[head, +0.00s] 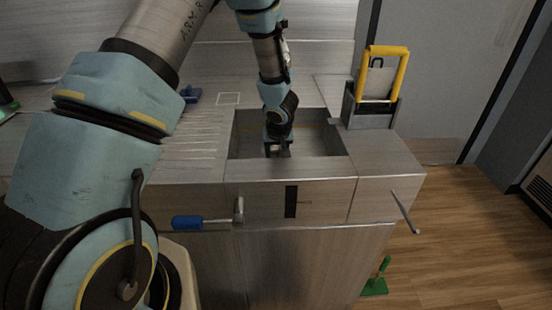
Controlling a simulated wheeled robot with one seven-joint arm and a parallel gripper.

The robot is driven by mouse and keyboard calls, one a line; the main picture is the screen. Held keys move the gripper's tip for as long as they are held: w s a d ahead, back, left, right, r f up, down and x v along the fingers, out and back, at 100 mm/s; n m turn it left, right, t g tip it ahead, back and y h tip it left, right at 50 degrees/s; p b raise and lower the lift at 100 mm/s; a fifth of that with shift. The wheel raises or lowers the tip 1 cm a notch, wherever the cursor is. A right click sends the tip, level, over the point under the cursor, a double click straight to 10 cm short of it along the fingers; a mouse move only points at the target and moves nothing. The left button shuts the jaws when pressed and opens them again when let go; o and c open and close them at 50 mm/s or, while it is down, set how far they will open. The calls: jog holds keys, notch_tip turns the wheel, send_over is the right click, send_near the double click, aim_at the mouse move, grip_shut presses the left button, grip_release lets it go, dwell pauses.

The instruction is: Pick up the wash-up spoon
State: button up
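My gripper (278,151) reaches down into the rectangular sink basin (324,140) set in the metal counter. Its fingers are dark and small, and I cannot tell whether they are apart or closed. I cannot make out the wash-up spoon; the gripper and wrist cover part of the basin floor.
A grey holder with a yellow handle (384,72) stands behind the basin on the right. Ridged drainboard (195,145) lies to the left. A blue item (190,95) is farther back.

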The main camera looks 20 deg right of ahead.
grip_shut()
dwell(0.3)
jog(key=shift+r, duration=0.15)
dwell(0.3)
jog(key=shift+r+p, duration=0.4)
jog(key=shift+r, duration=0.2)
jog(key=a+b, duration=0.1)
jog(key=a, duration=0.1)
jog(key=w+a+b, duration=0.1)
jog(key=a, duration=0.2)
jog(key=w+a+b, duration=0.1)
jog(key=a, duration=0.2)
jog(key=shift+w+f, duration=0.15)
jog(key=shift+w, duration=0.1)
notch_tip(320, 180, up, 14)
jog(key=p, duration=1.2)
jog(key=shift+d, duration=0.15)
